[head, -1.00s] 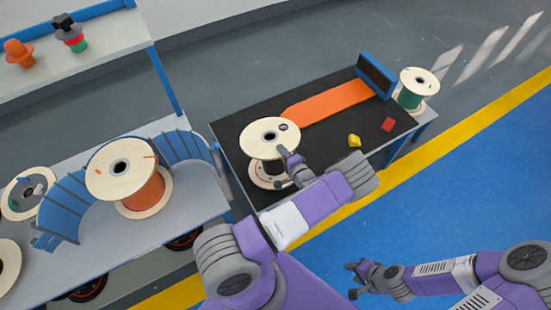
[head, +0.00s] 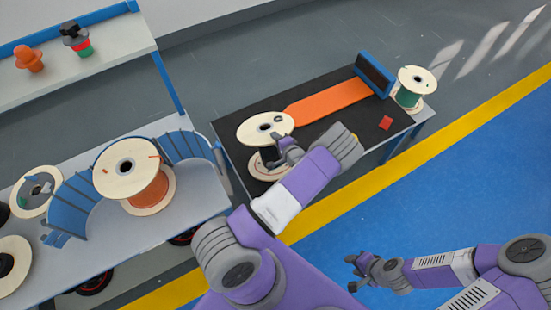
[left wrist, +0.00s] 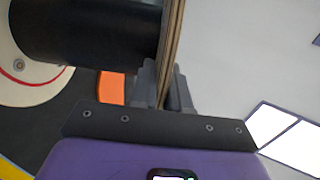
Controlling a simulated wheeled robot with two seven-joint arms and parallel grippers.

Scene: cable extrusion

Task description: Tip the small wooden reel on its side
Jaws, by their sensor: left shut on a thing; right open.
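The small wooden reel (head: 256,129) is on the black-topped table, with pale round flanges and a black core. Its upper flange looks slightly tilted in the head view. Its lower flange (head: 258,170) is partly hidden by my left gripper. My left gripper (head: 279,151) is shut on the near right edge of the upper flange. In the left wrist view, the fingers (left wrist: 166,88) clasp the thin wooden flange edge (left wrist: 173,45); the black core (left wrist: 85,30) and the other flange (left wrist: 25,88) show at left. My right gripper (head: 355,272) is open and empty over the blue floor.
The black tabletop (head: 225,135) carries an orange strip (head: 330,103), a blue-framed block (head: 374,74) and a red piece (head: 385,122). A green reel (head: 411,98) stands at its far right end. A bench at left holds an orange cable reel (head: 150,193) and blue curved guards (head: 70,205).

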